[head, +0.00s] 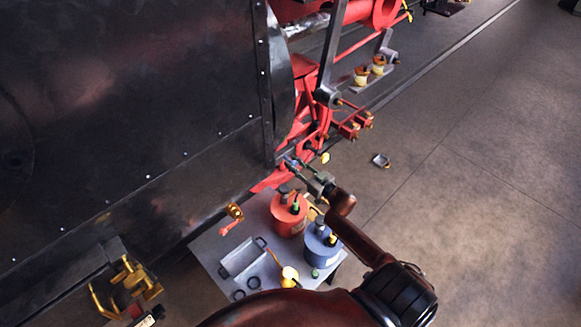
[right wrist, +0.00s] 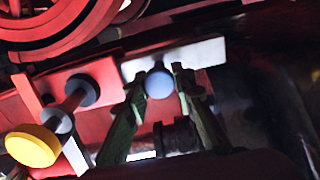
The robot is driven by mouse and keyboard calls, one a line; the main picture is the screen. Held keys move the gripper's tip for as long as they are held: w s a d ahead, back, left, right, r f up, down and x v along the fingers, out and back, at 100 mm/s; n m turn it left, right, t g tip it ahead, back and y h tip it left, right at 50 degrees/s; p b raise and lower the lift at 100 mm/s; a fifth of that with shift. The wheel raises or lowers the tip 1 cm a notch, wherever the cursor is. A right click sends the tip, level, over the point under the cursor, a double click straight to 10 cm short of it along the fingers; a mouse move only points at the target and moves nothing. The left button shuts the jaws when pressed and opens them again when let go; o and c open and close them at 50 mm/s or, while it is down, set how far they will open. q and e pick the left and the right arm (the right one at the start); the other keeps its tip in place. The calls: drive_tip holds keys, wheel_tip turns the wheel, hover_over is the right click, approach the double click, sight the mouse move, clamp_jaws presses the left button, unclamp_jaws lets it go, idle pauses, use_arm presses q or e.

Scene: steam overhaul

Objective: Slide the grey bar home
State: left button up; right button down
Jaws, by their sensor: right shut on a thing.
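The grey bar (right wrist: 185,58) is a pale flat strip lying along the red frame in the right wrist view. A round blue-grey knob (right wrist: 159,84) stands out from it. My right gripper (right wrist: 158,78) has one finger on each side of the knob and is shut on it. In the head view my right gripper (head: 297,166) is at the low red frame beside the dark engine side, where the bar is too small to make out. A yellow-capped part (right wrist: 32,146) sits left of the fingers in the right wrist view. My left gripper is not in view.
A grey table (head: 210,252) below my right arm holds a red can (head: 288,215), a blue can (head: 321,246) and a small tray (head: 243,259). Red linkage (head: 305,105) rises behind the gripper. The floor (head: 450,190) at right is mostly clear.

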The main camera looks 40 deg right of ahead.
drive_tip(key=shift+d+r, duration=0.1)
drive_tip(key=shift+d, duration=0.6)
drive_tip(key=c, duration=2.1)
unclamp_jaws()
drive_tip(key=o, duration=0.4)
drive_tip(key=shift+d, duration=0.15)
drive_tip(key=shift+o, duration=0.2)
drive_tip(key=shift+a, duration=0.2)
drive_tip(key=shift+s, duration=0.1)
drive_tip(key=s+d, duration=0.1)
drive_tip(key=s, duration=1)
drive_tip(key=shift+s, duration=0.35)
